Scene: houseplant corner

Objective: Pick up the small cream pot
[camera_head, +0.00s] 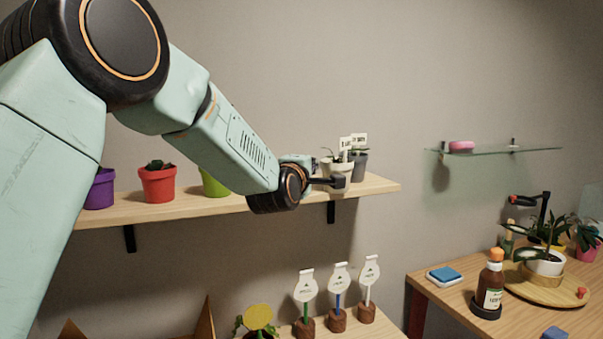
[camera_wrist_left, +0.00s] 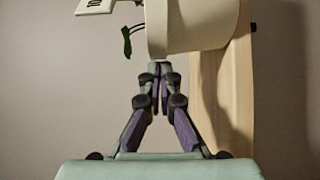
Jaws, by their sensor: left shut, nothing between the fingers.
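The small cream pot (camera_head: 337,167) stands on the wall shelf near its right end, with a small plant and a white label in it. My left gripper (camera_head: 339,182) is at the near side of the pot, its fingers shut with nothing between them. In the left wrist view, the shut fingertips (camera_wrist_left: 160,72) lie in front of the cream pot (camera_wrist_left: 195,25), which fills the top of the picture. I cannot tell whether they touch it. My right gripper is not in view.
A grey pot (camera_head: 358,165) stands close behind the cream pot to the right. Purple (camera_head: 101,190), red (camera_head: 158,184) and green (camera_head: 213,183) pots stand along the wooden shelf (camera_head: 379,185) to the left. Labelled markers in wooden bases (camera_head: 337,321) stand below.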

